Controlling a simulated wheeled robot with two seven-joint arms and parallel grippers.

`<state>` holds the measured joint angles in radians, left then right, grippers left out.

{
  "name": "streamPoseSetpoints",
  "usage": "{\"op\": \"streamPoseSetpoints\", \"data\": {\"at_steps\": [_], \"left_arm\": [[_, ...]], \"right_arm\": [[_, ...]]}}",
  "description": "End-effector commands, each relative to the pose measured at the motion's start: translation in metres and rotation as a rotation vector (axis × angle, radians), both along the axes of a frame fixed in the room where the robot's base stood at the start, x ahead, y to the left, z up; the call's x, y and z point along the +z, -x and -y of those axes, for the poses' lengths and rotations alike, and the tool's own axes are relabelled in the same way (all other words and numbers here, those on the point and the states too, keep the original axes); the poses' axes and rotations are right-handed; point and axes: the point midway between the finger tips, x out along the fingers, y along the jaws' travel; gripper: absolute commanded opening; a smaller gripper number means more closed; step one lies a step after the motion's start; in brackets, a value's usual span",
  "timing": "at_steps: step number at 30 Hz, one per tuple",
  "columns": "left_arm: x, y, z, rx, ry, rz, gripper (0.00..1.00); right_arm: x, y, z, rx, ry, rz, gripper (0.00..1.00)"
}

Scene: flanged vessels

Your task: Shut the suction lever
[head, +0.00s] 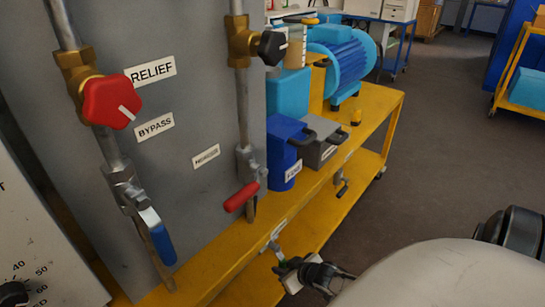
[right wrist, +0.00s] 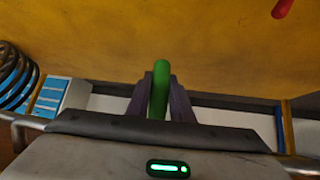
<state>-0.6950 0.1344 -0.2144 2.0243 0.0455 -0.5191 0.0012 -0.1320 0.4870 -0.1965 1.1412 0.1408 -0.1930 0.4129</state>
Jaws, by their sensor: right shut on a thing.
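In the head view my right gripper (head: 281,262) is low in the middle, at a small valve (head: 273,245) under the front edge of the yellow bench. A white label beside this valve is too small to read. In the right wrist view the gripper's dark fingers (right wrist: 160,100) are shut on a green lever handle (right wrist: 160,78), which stands upright between them. The gripper hides most of the handle in the head view. My left gripper is not in view.
The yellow bench (head: 375,115) carries blue vessels (head: 284,160) and a blue motor (head: 340,55). Another small valve (head: 342,183) hangs from its edge farther back. Red (head: 241,196) and blue (head: 157,236) levers sit on pipes at left.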

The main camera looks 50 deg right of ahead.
Motion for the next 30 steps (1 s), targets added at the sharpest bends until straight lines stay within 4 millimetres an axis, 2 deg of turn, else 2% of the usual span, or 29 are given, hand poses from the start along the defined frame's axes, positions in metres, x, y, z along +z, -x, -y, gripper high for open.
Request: {"op": "streamPoseSetpoints", "data": {"at_steps": [20, 21, 23, 24, 30], "left_arm": [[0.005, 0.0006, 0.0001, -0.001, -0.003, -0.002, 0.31], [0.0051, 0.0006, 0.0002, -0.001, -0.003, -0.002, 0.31], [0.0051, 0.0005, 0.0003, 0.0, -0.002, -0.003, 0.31], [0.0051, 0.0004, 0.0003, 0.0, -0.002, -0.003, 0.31], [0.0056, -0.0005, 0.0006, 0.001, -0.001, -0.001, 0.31]], "right_arm": [[0.0, 0.0059, 0.0004, -0.017, -0.065, -0.003, 0.0], [-0.0001, 0.0059, 0.0003, -0.017, -0.065, -0.004, 0.25], [-0.0002, 0.006, 0.0003, -0.016, -0.064, -0.004, 0.35], [-0.0002, 0.006, 0.0004, -0.017, -0.063, -0.004, 0.39], [-0.0003, 0.0063, 0.0008, -0.016, -0.06, -0.005, 0.39]]}}
